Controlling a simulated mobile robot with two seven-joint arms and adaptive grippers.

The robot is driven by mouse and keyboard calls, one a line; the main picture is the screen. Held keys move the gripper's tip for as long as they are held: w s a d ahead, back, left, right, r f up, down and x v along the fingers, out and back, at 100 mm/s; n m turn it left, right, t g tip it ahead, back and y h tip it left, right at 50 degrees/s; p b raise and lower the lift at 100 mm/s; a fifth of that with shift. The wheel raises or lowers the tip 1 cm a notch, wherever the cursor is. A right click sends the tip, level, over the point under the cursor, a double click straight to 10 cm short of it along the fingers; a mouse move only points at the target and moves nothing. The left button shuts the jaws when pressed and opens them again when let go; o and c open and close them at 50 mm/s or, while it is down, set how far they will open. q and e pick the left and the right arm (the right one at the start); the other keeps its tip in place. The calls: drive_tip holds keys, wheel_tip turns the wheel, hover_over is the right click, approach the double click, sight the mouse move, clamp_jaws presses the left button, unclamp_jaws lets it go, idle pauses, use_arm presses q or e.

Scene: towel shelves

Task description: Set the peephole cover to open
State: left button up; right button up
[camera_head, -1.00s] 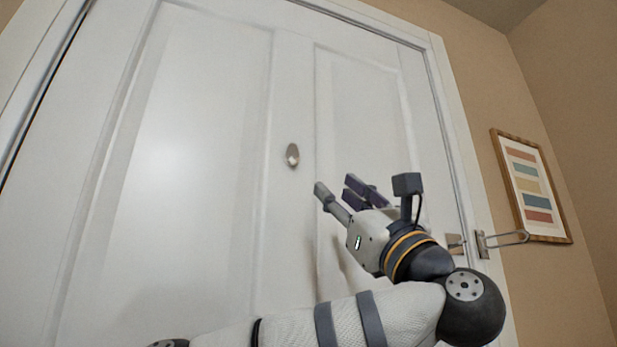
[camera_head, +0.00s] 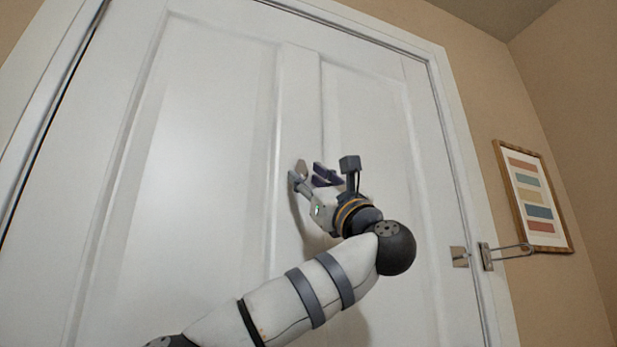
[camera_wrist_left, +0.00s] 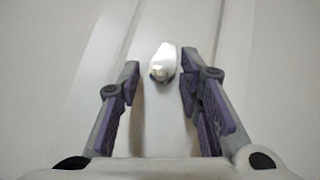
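The peephole cover (camera_head: 302,166) is a small oval metal piece on the middle stile of the white door (camera_head: 215,150). In the head view it is partly hidden behind my left gripper (camera_head: 309,178), whose fingertips are right beside it. In the left wrist view the peephole cover (camera_wrist_left: 162,62) shows as a pale, upright oval with a small knob at its lower end. It lies just past the fingertips of my left gripper (camera_wrist_left: 160,80), between their lines. The fingers are apart with nothing between them. Whether a finger touches the cover I cannot tell. My right gripper is not in view.
A metal latch (camera_head: 487,256) with a looped bar sits on the right door frame, beside a small plate (camera_head: 459,256) on the door. A framed picture (camera_head: 534,196) hangs on the tan wall to the right. The door's left panel is clear.

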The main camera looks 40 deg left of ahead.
use_arm(q)
clamp_jaws()
